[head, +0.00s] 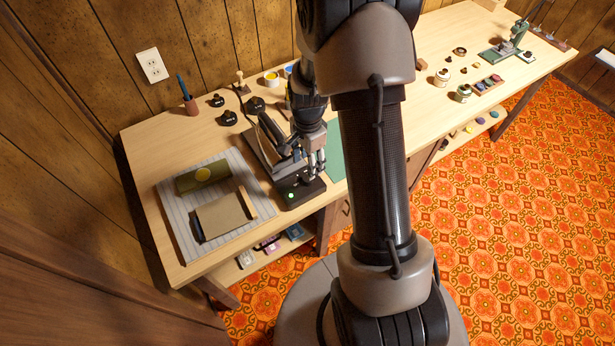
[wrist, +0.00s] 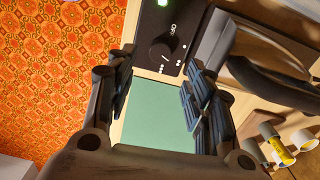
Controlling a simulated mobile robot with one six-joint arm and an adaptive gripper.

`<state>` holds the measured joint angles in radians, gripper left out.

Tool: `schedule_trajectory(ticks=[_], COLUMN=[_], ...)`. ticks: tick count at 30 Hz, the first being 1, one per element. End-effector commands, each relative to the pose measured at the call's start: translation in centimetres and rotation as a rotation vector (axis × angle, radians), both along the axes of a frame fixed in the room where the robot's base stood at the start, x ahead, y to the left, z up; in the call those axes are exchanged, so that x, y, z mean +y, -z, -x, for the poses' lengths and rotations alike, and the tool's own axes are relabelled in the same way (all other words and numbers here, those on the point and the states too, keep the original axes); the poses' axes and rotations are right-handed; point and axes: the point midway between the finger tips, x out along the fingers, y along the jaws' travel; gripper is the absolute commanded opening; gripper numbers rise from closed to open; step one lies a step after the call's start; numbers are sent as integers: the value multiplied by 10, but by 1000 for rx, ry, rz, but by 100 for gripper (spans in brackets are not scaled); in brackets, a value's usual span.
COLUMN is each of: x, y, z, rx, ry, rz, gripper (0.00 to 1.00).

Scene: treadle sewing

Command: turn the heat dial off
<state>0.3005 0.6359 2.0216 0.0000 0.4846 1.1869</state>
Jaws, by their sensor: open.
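The heat dial (wrist: 162,50) is a round black knob on the front of a black control box (wrist: 155,20). White lettering that reads OFF and small white dots are printed around it. A green light is lit on the box, and it also shows in the head view on the box's dark base (head: 297,196). I cannot tell exactly where the dial points. My gripper (wrist: 162,88) is open and empty. The dial lies beyond its fingertips, between them in the picture, apparently apart from them.
A press-like tool with a dark handle (head: 270,130) stands behind the box. A green mat (head: 335,160) lies to the right. Black spools and a pen cup (head: 191,107) stand near the wall.

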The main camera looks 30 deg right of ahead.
Motion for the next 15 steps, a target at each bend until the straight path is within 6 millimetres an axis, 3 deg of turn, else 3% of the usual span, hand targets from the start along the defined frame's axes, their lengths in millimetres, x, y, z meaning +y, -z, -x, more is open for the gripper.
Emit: schedule_trajectory(ticks=[1, 6, 15], x=[0, 0, 0], y=[15, 46, 69], z=[1, 1, 0], rx=[3, 2, 0], ry=[0, -1, -1], rz=[-1, -1, 0], gripper=[48, 48, 48])
